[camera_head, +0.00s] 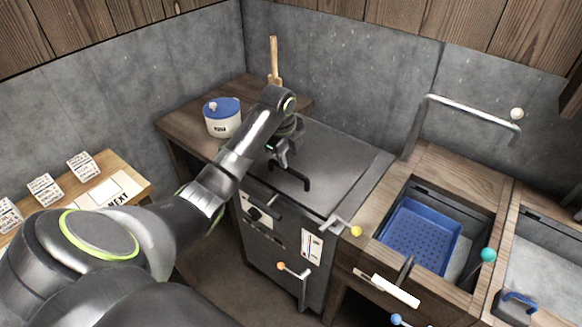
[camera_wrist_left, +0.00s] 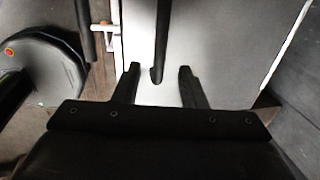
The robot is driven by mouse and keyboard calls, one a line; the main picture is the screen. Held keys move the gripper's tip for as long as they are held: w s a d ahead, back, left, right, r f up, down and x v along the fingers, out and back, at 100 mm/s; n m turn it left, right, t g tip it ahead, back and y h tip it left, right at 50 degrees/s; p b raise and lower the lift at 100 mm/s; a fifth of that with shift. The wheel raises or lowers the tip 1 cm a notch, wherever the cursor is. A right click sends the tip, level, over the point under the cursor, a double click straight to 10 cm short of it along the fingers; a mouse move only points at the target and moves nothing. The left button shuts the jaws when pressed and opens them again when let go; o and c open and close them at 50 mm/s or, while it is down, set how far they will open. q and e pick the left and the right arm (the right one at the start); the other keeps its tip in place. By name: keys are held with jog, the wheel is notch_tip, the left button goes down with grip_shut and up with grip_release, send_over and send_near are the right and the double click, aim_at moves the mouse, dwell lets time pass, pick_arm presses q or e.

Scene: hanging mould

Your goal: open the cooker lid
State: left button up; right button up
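The cooker (camera_head: 285,240) is a dark metal box with a flat grey lid (camera_head: 335,160) lying closed on top. A black bar handle (camera_head: 296,174) stands on the lid. My left gripper (camera_head: 281,161) is over the lid at the handle's far left end. In the left wrist view my left gripper (camera_wrist_left: 158,72) is open, with the black handle (camera_wrist_left: 161,42) reaching in between its two fingers. Whether a finger touches the handle cannot be told. My right gripper is not in view.
A white pot with a blue lid (camera_head: 222,116) stands on the wooden counter left of the cooker. A blue basket (camera_head: 420,235) sits in a basin at the right. A bent metal rail (camera_head: 470,108) rises behind it. Levers with coloured knobs stick out in front.

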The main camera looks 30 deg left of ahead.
aim_at(292, 171)
pick_arm(q)
jog(key=f, duration=0.3)
jog(key=w+f, duration=0.1)
jog(key=f, duration=0.2)
jog(key=shift+w, duration=0.1)
grip_shut()
